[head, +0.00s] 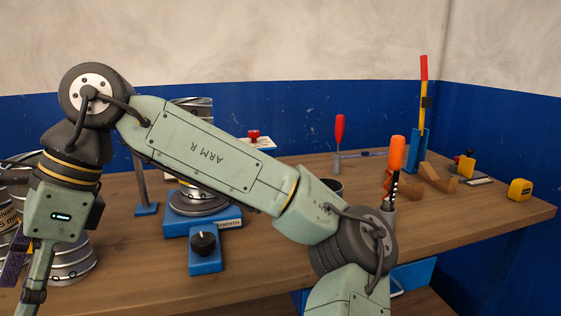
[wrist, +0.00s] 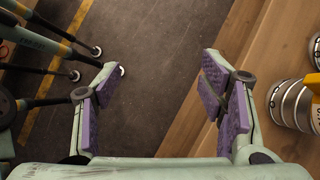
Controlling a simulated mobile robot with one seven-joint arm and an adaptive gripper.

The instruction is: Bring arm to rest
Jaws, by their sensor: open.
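My arm crosses the head view from the lower right up to a high elbow at the left, then bends down. My gripper (wrist: 160,88) is open and empty in the wrist view, its two purple-padded fingers wide apart. Between the fingers are dark floor (wrist: 155,60) and the wooden bench's front edge (wrist: 215,115). In the head view the gripper is at the lower left, partly cut off by the frame, in front of silver duct pieces (head: 70,262). Nothing is seen touching the fingers.
A blue fixture (head: 205,255) with a black knob and a silver ring stands mid-bench (head: 120,220), partly behind my arm. An orange-handled tool (head: 397,153), a red-handled tool (head: 340,130), a tall blue stand (head: 419,150) and a yellow tape measure (head: 520,190) stand to the right.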

